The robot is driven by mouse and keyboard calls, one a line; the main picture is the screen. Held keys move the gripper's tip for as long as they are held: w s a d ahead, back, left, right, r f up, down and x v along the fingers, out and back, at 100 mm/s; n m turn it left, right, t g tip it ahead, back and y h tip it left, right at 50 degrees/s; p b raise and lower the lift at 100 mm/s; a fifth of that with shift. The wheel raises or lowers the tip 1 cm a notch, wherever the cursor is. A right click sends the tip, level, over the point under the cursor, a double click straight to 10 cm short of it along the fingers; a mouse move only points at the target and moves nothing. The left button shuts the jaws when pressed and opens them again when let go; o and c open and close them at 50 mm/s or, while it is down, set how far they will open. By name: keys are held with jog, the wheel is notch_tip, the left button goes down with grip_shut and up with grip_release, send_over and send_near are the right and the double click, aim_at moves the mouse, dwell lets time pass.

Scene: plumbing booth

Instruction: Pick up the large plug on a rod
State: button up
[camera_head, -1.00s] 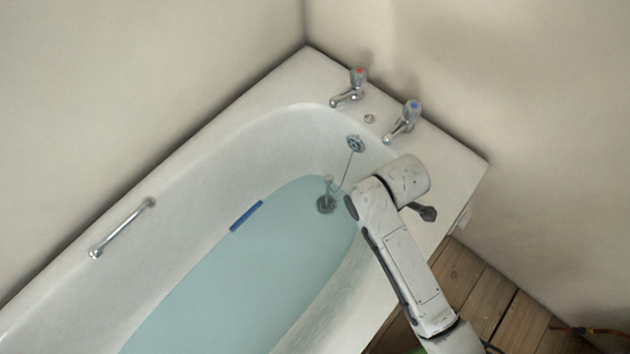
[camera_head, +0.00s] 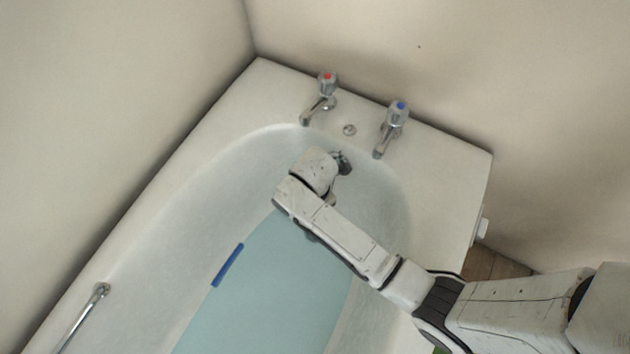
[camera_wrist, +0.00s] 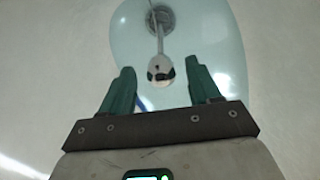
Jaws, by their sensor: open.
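In the wrist view, the large plug (camera_wrist: 162,18) sits at the far end of a thin rod in the tub. The rod rises toward the camera and ends in a rounded pale knob (camera_wrist: 160,68) with dark marks. My gripper (camera_wrist: 160,73) is open, with one green finger on each side of the knob in the picture. Neither finger visibly touches it, and I cannot tell the depth between them. In the head view, my arm hides the plug and rod, and the gripper fingers do not show.
The white bathtub (camera_head: 208,140) holds bluish water (camera_head: 262,298). A hot tap (camera_head: 322,98) and a cold tap (camera_head: 393,128) stand on its far rim. A blue strip (camera_head: 228,265) is by the left waterline, and a grab rail (camera_head: 82,316) is lower left. Walls close off the far side.

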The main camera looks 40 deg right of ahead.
notch_tip(320, 180, down, 5)
jog(key=shift+s+b, duration=0.1)
jog(key=shift+b, duration=1.05)
jog(key=shift+c, duration=0.2)
grip_shut()
